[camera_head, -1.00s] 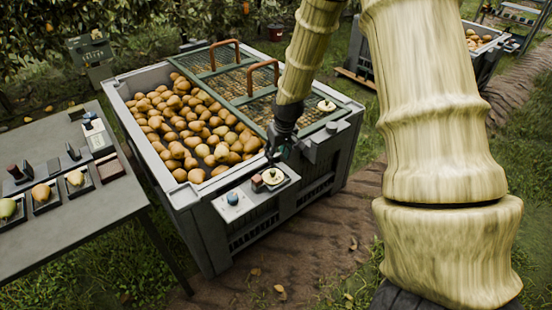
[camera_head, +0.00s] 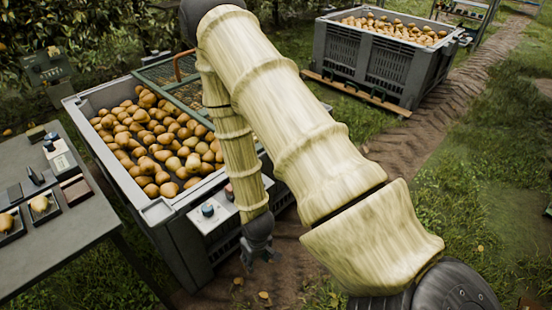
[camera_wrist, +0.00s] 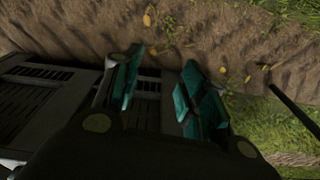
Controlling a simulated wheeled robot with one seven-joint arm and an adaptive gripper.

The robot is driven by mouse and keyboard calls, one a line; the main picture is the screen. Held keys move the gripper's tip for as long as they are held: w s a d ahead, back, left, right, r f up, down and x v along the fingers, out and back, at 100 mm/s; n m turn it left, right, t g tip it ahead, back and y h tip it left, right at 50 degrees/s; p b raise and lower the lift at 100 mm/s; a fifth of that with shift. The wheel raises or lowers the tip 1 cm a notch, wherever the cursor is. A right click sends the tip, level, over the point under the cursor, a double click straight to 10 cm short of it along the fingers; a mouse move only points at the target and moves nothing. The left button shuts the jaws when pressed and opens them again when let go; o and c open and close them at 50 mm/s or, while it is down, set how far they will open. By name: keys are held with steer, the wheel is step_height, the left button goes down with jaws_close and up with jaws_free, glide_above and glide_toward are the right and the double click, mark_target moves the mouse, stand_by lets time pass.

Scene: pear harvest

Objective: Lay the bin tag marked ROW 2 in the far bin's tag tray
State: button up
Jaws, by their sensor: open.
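My gripper (camera_head: 262,254) hangs pointing down in front of the near bin (camera_head: 168,208), over the dirt path. In the wrist view its teal fingers (camera_wrist: 164,92) are spread apart with nothing seen between them. The far bin (camera_head: 366,62), grey and full of pears, stands at the upper right. Small items show at its right corner ledge (camera_head: 462,38), too small to tell whether this is the tag tray. I cannot make out a tag marked ROW 2; my arm hides part of the near bin's front shelf (camera_head: 226,226).
The near bin's shelf carries a blue-topped item (camera_head: 207,209) and a reddish one. A grey table (camera_head: 80,232) with small trays and pears stands at the left. A green mesh lid (camera_head: 165,75) covers the near bin's back. The path (camera_head: 425,128) and right-hand grass are open.

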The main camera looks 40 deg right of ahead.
steer(key=s+a+f, duration=0.2)
steer(key=s, duration=0.6)
steer(key=s+a+f+g, duration=0.1)
steer(key=s+a+f, duration=0.2)
steer(key=s, duration=0.5)
steer(key=shift+s+a+f, duration=0.2)
steer(key=shift+a, duration=0.15)
step_height(320, 180, up, 10)
steer(key=p, duration=1)
steer(key=shift+f, duration=0.1)
steer(key=shift+c, duration=0.6)
